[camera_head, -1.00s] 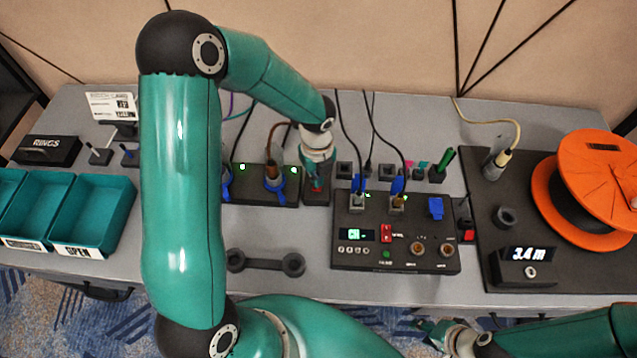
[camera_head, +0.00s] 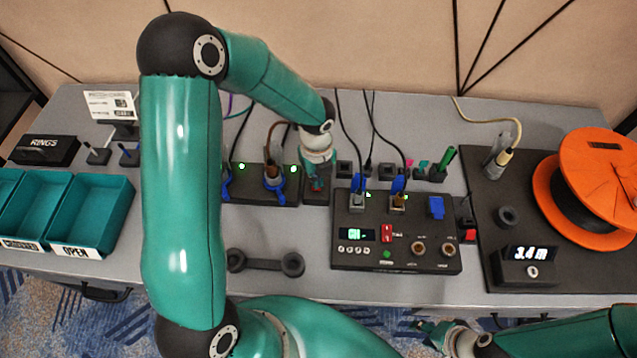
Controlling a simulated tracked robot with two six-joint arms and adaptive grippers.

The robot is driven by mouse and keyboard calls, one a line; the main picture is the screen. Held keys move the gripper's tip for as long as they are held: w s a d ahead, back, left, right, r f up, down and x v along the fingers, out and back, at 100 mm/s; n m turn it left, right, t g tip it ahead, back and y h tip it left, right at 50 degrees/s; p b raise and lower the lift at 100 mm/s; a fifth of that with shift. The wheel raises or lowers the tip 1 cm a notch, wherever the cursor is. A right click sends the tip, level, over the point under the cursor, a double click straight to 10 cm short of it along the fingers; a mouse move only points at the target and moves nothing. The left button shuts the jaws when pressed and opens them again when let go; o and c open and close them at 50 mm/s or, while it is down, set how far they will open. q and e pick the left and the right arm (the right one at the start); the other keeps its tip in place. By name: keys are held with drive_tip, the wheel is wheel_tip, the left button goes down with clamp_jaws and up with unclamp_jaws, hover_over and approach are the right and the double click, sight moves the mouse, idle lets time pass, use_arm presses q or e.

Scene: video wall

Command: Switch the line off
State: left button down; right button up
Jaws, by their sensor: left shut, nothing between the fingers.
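My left gripper (camera_head: 316,186) is shut and empty. It points down at a small dark box (camera_head: 314,200) at the right end of a black strip (camera_head: 250,192) with two green lights. Some red shows on that box by the fingertips; the gripper hides most of its top, and I cannot tell whether it touches. A black control box (camera_head: 350,262) to the right has a lit green display (camera_head: 354,235), a red switch (camera_head: 387,233) and plugged-in leads. My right gripper (camera_head: 432,333) is low at the table's front edge, away from these; its jaw state is unclear.
An orange reel (camera_head: 590,165) and a length display (camera_head: 530,254) reading 3.4 m stand at right. Teal bins (camera_head: 110,195) are at left. Cables rise behind the strip and control box. A dark double-ended holder (camera_head: 266,263) lies in front of the strip.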

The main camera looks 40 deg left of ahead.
use_arm(q)
drive_tip(key=shift+f+b, duration=0.5)
drive_tip(key=shift+f, duration=0.15)
drive_tip(key=shift+r, duration=0.15)
wheel_tip(320, 180, up, 7)
drive_tip(key=p, duration=0.6)
idle(0.4)
drive_tip(key=shift+s, duration=0.1)
